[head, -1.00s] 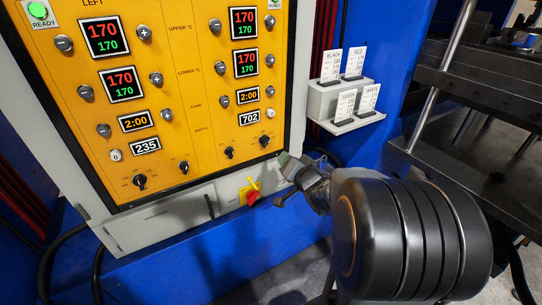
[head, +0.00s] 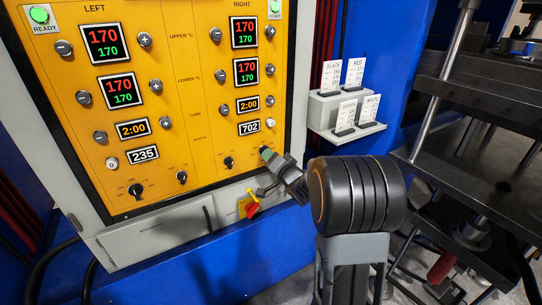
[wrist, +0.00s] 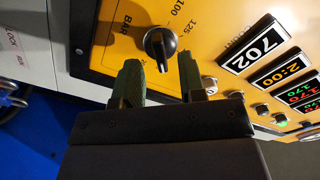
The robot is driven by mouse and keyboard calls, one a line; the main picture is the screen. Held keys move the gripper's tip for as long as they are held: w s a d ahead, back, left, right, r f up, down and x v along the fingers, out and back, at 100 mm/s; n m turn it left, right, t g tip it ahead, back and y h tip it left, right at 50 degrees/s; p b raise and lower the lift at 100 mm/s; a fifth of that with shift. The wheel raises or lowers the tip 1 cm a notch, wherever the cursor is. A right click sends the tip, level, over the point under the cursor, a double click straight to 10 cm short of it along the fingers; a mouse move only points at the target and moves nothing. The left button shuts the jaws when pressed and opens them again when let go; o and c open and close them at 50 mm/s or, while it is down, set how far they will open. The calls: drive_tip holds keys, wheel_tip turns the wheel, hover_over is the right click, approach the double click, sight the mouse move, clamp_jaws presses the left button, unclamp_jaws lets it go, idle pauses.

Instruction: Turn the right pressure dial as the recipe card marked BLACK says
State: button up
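The right pressure dial (wrist: 160,44) is a black knob on the yellow panel, with a scale reading BAR, 100 and 125 in the wrist view. In the head view my gripper hides most of it. My gripper (wrist: 160,64) is open, its two green fingers apart, with the dial just ahead of the gap between them. I cannot tell whether they touch it. In the head view my gripper (head: 268,155) is at the panel's lower right. The BLACK card (head: 335,80) stands at the back left of the card shelf; its small figures are not readable.
The grey shelf (head: 318,118) also holds RED (head: 357,72), WHITE (head: 370,108) and another card. A second black knob (head: 228,162) sits left of my gripper. A red-and-yellow switch (head: 252,205) is below it. Metal press parts (head: 480,130) stand at the right.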

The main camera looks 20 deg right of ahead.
drive_tip(key=shift+w+a, duration=0.15)
drive_tip(key=shift+w, duration=0.95)
